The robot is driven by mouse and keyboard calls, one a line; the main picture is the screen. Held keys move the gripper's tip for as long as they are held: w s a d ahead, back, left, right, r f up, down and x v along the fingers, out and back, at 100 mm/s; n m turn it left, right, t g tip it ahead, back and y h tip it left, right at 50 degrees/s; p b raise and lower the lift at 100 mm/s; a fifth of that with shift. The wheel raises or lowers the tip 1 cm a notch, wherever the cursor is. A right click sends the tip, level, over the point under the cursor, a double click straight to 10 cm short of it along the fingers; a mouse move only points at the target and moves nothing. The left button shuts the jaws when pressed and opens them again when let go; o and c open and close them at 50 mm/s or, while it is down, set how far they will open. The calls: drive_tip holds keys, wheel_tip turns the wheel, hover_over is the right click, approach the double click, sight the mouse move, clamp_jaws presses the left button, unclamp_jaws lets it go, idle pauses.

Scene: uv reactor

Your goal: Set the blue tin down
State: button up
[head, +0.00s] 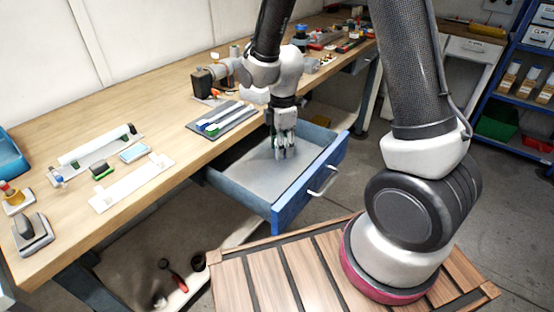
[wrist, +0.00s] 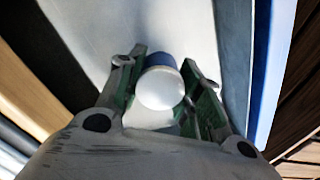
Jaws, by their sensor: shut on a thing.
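My gripper (head: 285,154) reaches down into the open blue drawer (head: 319,172) under the workbench. In the wrist view its two green-lined fingers (wrist: 160,66) are shut on the blue tin (wrist: 160,90), one on each side. The tin shows a round white end toward the camera and a blue side beyond it. The pale drawer floor lies behind the tin; I cannot tell whether the tin touches it. In the head view the tin is hidden or too small to make out between the fingers.
The drawer's floor (head: 248,170) looks bare around my gripper. The drawer front has a light handle (head: 323,181). The wooden bench (head: 60,205) above holds a dark tray (head: 222,120) with long strips and several small items. A blue shelf rack (head: 520,110) stands at right.

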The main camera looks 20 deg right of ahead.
drive_tip(key=shift+f, duration=2.85)
drive_tip(key=o, duration=1)
drive_tip(key=shift+f, duration=0.1)
drive_tip(key=shift+o, duration=0.2)
